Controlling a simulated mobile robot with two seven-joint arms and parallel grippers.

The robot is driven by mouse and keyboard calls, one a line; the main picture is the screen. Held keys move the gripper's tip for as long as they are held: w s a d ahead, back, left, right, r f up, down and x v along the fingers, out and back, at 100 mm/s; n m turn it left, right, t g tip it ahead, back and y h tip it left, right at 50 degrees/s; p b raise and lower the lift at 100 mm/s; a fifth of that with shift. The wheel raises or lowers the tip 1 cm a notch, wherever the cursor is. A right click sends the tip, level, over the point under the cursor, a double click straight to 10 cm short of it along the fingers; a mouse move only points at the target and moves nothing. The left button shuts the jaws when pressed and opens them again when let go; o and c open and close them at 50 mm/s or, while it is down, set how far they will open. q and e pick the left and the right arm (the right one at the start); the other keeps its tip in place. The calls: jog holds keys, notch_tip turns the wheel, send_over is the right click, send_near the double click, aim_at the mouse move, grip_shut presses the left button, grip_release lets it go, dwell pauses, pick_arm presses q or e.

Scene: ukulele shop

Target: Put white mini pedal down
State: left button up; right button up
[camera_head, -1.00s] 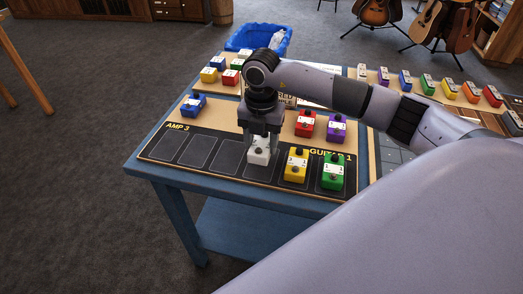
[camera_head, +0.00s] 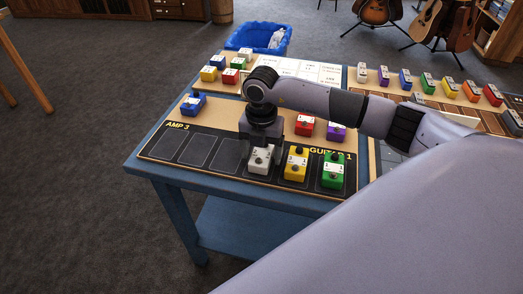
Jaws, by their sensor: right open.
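The white mini pedal (camera_head: 261,158) stands on the black pedal mat (camera_head: 176,155), in the slot just left of the yellow pedal (camera_head: 296,165). My right gripper (camera_head: 262,142) is right behind and above the white pedal, pointing down. It is open; its fingertips are partly hidden, and I cannot tell whether they touch the pedal. The green pedal (camera_head: 333,171) stands at the right end of the row, under the "GUITAR 1" label. My left gripper is not in view.
Empty slots lie left of the white pedal. A blue pedal (camera_head: 193,104) stands behind them. Red (camera_head: 305,125) and purple (camera_head: 336,132) pedals stand behind the row, close to my right arm. A blue bin (camera_head: 258,38) is behind the table.

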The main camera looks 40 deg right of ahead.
aim_at(262, 155)
jog(key=shift+r, duration=0.65)
notch_tip(262, 155, up, 11)
jog(key=shift+b, duration=0.4)
jog(key=shift+s, duration=0.1)
